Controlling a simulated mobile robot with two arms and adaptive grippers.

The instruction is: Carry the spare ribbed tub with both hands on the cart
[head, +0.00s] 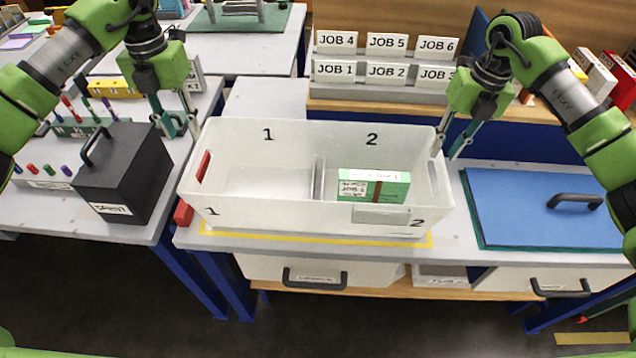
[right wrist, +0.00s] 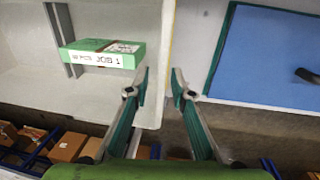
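A white two-compartment tub (head: 320,212), marked 1 and 2, stands on the grey table; I cannot make out ribs on it. A green box labelled JOB 1 (head: 373,187) lies in compartment 2; it also shows in the right wrist view (right wrist: 103,53). Compartment 1 looks empty. My left gripper (head: 181,134) is open and empty, above and just left of the tub's left end. My right gripper (head: 449,152) is open at the tub's right end. In the right wrist view its fingers (right wrist: 160,84) are apart, with the tub's right wall near the gap; contact is unclear.
A black lidded box (head: 125,175) stands on the left table. A blue panel (head: 535,212) with a dark handle lies right of the tub. Labelled job slots (head: 388,72) stand behind. Drawers (head: 350,271) sit below the tabletop. A dark floor gap separates the front tables.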

